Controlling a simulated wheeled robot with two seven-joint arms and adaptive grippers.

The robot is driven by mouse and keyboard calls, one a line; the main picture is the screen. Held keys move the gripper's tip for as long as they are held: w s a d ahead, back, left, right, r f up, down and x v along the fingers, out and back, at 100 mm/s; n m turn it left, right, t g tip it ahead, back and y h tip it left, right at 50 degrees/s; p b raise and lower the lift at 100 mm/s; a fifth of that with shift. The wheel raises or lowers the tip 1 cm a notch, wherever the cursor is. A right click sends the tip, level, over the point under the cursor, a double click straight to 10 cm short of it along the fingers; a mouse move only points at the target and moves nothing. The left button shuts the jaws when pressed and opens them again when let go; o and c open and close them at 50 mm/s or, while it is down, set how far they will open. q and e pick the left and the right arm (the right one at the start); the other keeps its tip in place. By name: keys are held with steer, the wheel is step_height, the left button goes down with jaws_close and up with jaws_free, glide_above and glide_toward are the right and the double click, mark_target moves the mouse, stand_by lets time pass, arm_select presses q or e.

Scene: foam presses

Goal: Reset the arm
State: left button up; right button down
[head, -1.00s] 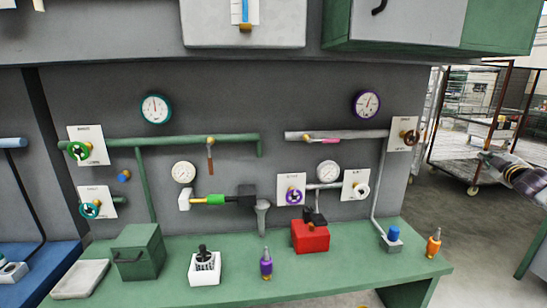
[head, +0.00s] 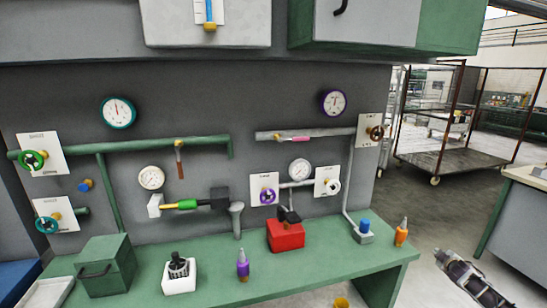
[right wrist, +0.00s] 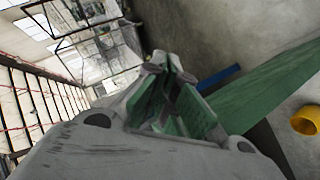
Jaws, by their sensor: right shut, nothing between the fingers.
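My right gripper (head: 441,257) is low at the right in the head view, beside the right end of the green bench (head: 345,262) and apart from it. In the right wrist view its fingers (right wrist: 172,72) are together, with nothing between them. My left gripper is in neither current view.
The bench holds a green box (head: 106,266), a white joystick box (head: 179,273), a purple bottle (head: 243,265), a red box (head: 286,235) and an orange bottle (head: 401,232). A yellow container (right wrist: 306,121) is beyond the bench edge. A wire cart (head: 455,160) stands behind on open floor.

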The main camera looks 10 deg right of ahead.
steer(key=s+a+f+g+y, duration=0.1)
steer(key=s+a+f+g, duration=0.1)
steer(key=s+a+f, duration=0.75)
steer(key=s+a+f+g+y, duration=0.1)
steer(key=s+a+f, duration=0.35)
steer(key=f, duration=1.05)
steer(key=s+a+f+g+y, duration=0.1)
steer(key=s+a+f+g, duration=0.1)
steer(key=s+a+f, duration=0.75)
steer(key=s+a+f+g+y, duration=0.1)
steer(key=s+a+f, duration=0.5)
steer(key=s+a, duration=0.3)
steer(key=s+a+f+m+g+y, duration=0.1)
steer(key=s+a+f, duration=0.5)
steer(key=a, duration=0.8)
steer(key=s+a+f+m+g+y, duration=0.1)
steer(key=s+a+f, duration=0.5)
steer(key=s+a, duration=0.6)
steer(key=shift+s+g+y, duration=0.55)
steer(key=shift+g+y, duration=0.05)
steer(key=shift+y, duration=0.3)
